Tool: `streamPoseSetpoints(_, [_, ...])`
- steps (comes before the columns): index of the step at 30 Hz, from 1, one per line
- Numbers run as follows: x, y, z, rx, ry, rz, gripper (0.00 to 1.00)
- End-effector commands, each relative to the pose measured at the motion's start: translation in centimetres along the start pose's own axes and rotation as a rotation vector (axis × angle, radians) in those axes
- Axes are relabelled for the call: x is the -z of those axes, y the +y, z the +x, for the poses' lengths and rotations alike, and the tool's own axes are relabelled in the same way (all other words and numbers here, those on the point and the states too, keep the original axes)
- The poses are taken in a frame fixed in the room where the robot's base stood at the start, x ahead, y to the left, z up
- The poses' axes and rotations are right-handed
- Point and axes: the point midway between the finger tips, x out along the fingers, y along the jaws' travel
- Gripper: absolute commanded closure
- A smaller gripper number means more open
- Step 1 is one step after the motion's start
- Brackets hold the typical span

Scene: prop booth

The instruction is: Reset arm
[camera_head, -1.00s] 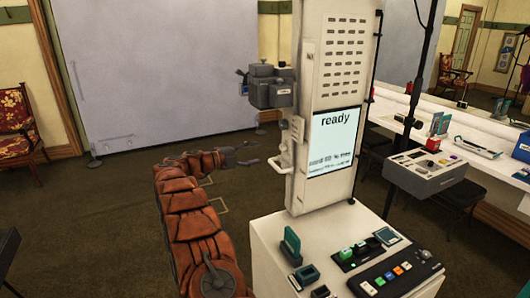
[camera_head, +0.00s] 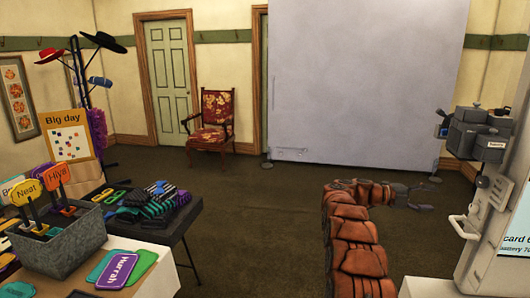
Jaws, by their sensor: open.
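My arm (camera_head: 355,245), with a padded brown-orange cover, rises from the bottom of the view and bends right near its end. My gripper (camera_head: 428,197) is at its tip, grey, open and empty, with its fingers pointing right. It is in front of the large grey backdrop's foot, left of the white booth machine (camera_head: 487,232). The gripper looks small and dark against the carpet, and nothing shows between its fingers.
A table with a dark top (camera_head: 190,213) at left holds folded striped items, and a grey bin (camera_head: 62,248) of signs stands before it. A red chair (camera_head: 212,125) stands by a green door. The grey backdrop (camera_head: 360,80) fills the back. Carpet between table and arm is clear.

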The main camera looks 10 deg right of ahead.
Motion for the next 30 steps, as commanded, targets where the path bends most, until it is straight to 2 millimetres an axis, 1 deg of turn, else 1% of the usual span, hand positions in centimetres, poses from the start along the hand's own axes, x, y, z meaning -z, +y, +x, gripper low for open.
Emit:
streamPoseSetpoints(3, [-1.9, -3.0, -1.1, 0.037, -0.121, -0.008, 0.44])
streamPoseSetpoints(5, [-3.2, -4.7, -2.1, 0.062, -0.200, -0.016, 0.44])
streamPoseSetpoints(6, [-4.0, -5.8, -2.8, 0.079, -0.253, -0.023, 0.44])
streamPoseSetpoints(8, [-5.1, -7.4, -4.0, 0.105, -0.332, -0.035, 0.44])
streamPoseSetpoints(9, [-5.8, -8.4, -4.9, 0.123, -0.386, -0.043, 0.44])
streamPoseSetpoints(11, [-6.7, -10.0, -6.4, 0.150, -0.462, -0.055, 0.44])
streamPoseSetpoints(12, [-7.3, -10.9, -7.4, 0.168, -0.517, -0.067, 0.44])
streamPoseSetpoints(14, [-8.1, -12.1, -9.1, 0.195, -0.593, -0.084, 0.44])
streamPoseSetpoints(15, [-8.4, -13.1, -10.2, 0.214, -0.645, -0.094, 0.44])
streamPoseSetpoints(17, [-9.0, -14.1, -12.1, 0.241, -0.723, -0.115, 0.44])
streamPoseSetpoints(18, [-9.2, -14.7, -13.3, 0.259, -0.772, -0.131, 0.44])
streamPoseSetpoints(20, [-9.4, -15.8, -15.3, 0.288, -0.850, -0.150, 0.44])
streamPoseSetpoints(21, [-9.5, -16.3, -16.7, 0.307, -0.898, -0.166, 0.44])
streamPoseSetpoints(23, [-9.5, -16.8, -18.9, 0.335, -0.976, -0.197, 0.44])
streamPoseSetpoints(25, [-9.2, -17.6, -21.4, 0.370, -1.063, -0.227, 0.44])
streamPoseSetpoints(26, [-9.1, -17.8, -22.4, 0.384, -1.098, -0.242, 0.44])
streamPoseSetpoints(27, [-8.8, -17.9, -23.9, 0.402, -1.148, -0.266, 0.44])
streamPoseSetpoints(29, [-8.2, -18.1, -25.9, 0.431, -1.218, -0.299, 0.44])
streamPoseSetpoints(30, [-7.7, -18.1, -27.4, 0.449, -1.267, -0.323, 0.44])
